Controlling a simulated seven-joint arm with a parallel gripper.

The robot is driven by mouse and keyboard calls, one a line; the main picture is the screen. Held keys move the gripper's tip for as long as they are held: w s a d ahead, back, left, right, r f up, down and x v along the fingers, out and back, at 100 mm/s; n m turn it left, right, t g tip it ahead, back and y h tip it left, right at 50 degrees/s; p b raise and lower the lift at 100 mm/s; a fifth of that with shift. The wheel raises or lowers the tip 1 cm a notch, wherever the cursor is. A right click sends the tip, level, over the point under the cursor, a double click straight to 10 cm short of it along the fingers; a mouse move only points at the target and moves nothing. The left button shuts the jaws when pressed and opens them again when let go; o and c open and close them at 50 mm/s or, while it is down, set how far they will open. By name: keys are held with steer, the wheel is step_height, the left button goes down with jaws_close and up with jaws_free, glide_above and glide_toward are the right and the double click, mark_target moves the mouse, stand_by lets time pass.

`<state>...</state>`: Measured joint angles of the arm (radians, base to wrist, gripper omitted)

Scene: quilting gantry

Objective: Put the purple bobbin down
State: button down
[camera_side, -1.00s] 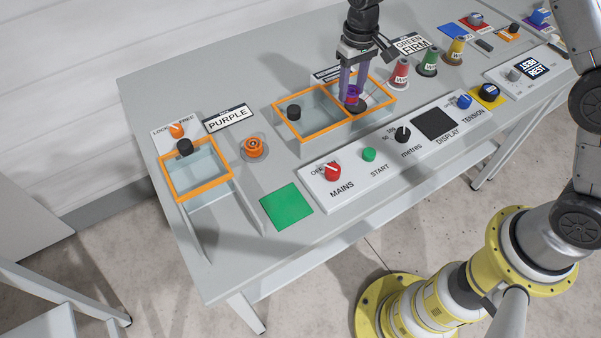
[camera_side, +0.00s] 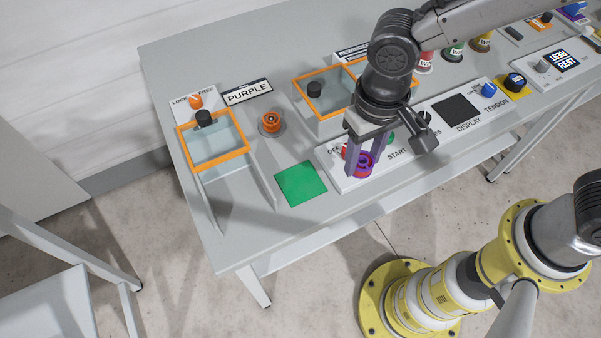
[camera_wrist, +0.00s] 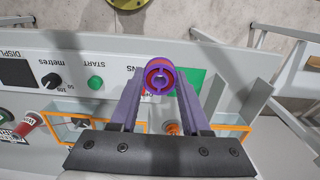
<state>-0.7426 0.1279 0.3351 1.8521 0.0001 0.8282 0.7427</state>
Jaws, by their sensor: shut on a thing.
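The purple bobbin (camera_side: 363,162), with a red-orange part showing inside it, is between the purple fingers of my gripper (camera_side: 361,158). In the side view it appears over the left end of the white control panel, in front of the red MAINS knob. The bobbin also shows in the wrist view (camera_wrist: 159,79), with my gripper (camera_wrist: 160,84) shut on it from both sides. The green square (camera_side: 301,184) lies bare on the table to the left of the bobbin; it also shows in the wrist view (camera_wrist: 190,84), partly behind the bobbin.
An orange bobbin (camera_side: 271,122) sits on a round base behind the green square. Orange-rimmed clear boxes (camera_side: 247,152) stand at the left and at the back middle (camera_side: 300,96). The PURPLE sign (camera_side: 247,92) stands behind.

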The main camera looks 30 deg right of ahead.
steer(key=w+a+f, duration=0.3)
steer(key=w+a, duration=0.1)
steer(key=w, duration=0.1)
glide_above(300, 183)
steer(key=f, duration=0.4)
steer(key=shift+s+d+f, duration=0.25)
steer(key=shift+s+d, duration=0.05)
steer(key=shift+d, duration=0.05)
steer(key=shift+w+a+f, duration=0.35)
steer(key=shift+w+f, duration=0.05)
steer(key=shift+f, duration=1.65)
steer(key=shift+f, duration=0.15)
steer(key=shift+c, duration=1.8)
jaws_free()
